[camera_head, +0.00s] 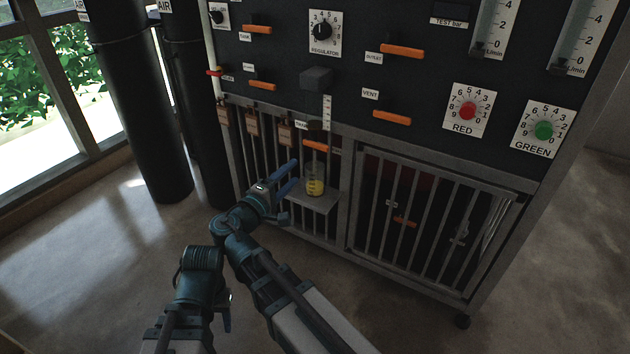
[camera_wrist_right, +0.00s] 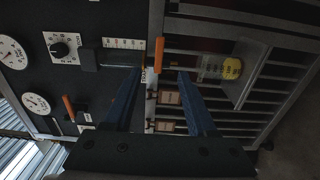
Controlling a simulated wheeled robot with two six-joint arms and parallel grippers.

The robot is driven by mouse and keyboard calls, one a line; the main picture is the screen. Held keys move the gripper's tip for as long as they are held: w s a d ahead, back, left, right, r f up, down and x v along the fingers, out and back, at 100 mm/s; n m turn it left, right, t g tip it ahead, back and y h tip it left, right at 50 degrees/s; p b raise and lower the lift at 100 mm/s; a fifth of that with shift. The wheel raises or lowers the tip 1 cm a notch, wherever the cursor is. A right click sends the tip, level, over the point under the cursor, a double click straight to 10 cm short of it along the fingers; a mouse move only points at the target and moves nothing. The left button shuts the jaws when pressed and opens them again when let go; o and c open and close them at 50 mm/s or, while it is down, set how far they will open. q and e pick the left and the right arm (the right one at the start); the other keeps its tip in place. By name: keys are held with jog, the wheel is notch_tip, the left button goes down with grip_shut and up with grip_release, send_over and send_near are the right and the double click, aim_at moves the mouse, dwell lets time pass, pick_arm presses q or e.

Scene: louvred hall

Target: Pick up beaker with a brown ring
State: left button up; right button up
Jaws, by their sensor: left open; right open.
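A clear beaker with yellow liquid (camera_head: 315,186) stands upright on a small shelf (camera_head: 312,201) at the front of the cabinet. It also shows in the right wrist view (camera_wrist_right: 231,68), lying sideways in that picture, right of the fingers. I cannot make out a brown ring on it. My right gripper (camera_head: 293,172) is open and empty, its blue fingers just left of the beaker and apart from it. Its fingers also show in the right wrist view (camera_wrist_right: 162,72). My left gripper (camera_head: 227,317) is low at the left, mostly hidden by its arm, far from the beaker.
An orange handle (camera_head: 316,146) sits above the beaker. Several brown tag-like items (camera_head: 286,134) hang along the bars. A barred door (camera_head: 430,220) is at the right. The black panel (camera_head: 400,85) carries dials and more orange handles. Two dark cylinders (camera_head: 140,100) stand left. The floor is clear.

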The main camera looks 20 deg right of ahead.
jog(key=shift+o, duration=2.1)
jog(key=shift+d+f+b, duration=0.2)
jog(key=shift+f+b, duration=0.15)
jog(key=shift+o, duration=1.3)
jog(key=d+f+m+b, duration=0.1)
jog(key=w+f+m+t+y+b, duration=0.1)
jog(key=f+m+b, duration=0.1)
jog(key=d+f+m+t+b, duration=0.1)
jog(key=shift+w+d+f+m+y+b, duration=0.3)
jog(key=shift+w+d+f+m+b, duration=0.05)
jog(key=shift+m+b, duration=0.05)
jog(key=m+t+y+b, duration=0.35)
jog(key=m+b, duration=0.25)
jog(key=m, duration=0.2)
send_near(313, 173)
jog(key=shift+m+g, duration=0.3)
jog(key=shift+g, duration=0.15)
jog(key=x, duration=0.7)
jog(key=shift+w+r, duration=0.25)
jog(key=shift+r, duration=0.1)
jog(key=shift+x, duration=2.8)
